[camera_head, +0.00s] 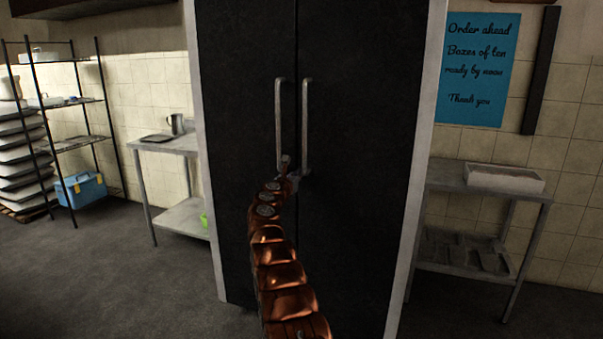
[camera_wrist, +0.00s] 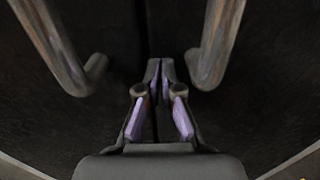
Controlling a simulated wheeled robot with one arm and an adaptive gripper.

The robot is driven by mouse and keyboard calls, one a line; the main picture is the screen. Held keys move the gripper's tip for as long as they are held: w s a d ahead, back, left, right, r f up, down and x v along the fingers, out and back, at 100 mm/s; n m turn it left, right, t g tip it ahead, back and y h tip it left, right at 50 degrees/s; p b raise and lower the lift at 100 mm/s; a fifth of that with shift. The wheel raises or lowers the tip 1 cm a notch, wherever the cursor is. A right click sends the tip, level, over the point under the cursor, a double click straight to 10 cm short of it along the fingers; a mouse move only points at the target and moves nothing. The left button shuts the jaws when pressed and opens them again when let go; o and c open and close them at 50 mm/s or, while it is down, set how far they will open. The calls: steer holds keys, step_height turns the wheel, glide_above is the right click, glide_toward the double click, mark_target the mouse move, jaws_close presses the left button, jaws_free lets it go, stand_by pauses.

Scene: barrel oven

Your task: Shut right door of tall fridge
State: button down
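The tall dark fridge has two doors with a thin vertical seam between them. The right door (camera_head: 365,150) looks flush with the left door (camera_head: 240,100), with no clear gap visible. The right door's handle (camera_head: 305,125) is a vertical metal bar beside the seam, and it also shows in the wrist view (camera_wrist: 215,40). The left door's handle (camera_head: 279,120) stands opposite it. My gripper (camera_wrist: 160,75) points at the seam, between the lower ends of the two handles. Its purple-padded fingers are close together, with nothing seen between them. In the head view the gripper (camera_head: 291,178) is small and partly hidden by my arm.
A metal table (camera_head: 170,146) with a jug stands left of the fridge. Another metal table (camera_head: 450,183) with a light box (camera_head: 504,178) stands to the right. A rack (camera_head: 75,100) and a blue cooler (camera_head: 82,189) are at far left. Floor shows clear at left front.

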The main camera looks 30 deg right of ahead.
steer(key=shift+d+r, duration=0.25)
steer(key=shift+r, duration=0.4)
steer(key=shift+s+r, duration=0.15)
steer(key=shift+r, duration=0.1)
steer(key=s+a+f, duration=0.1)
steer(key=s+a, duration=0.3)
steer(key=a, duration=0.2)
steer(key=shift+s+a+f, duration=0.35)
steer(key=shift+a+f, duration=0.05)
stand_by(1.1)
stand_by(0.3)
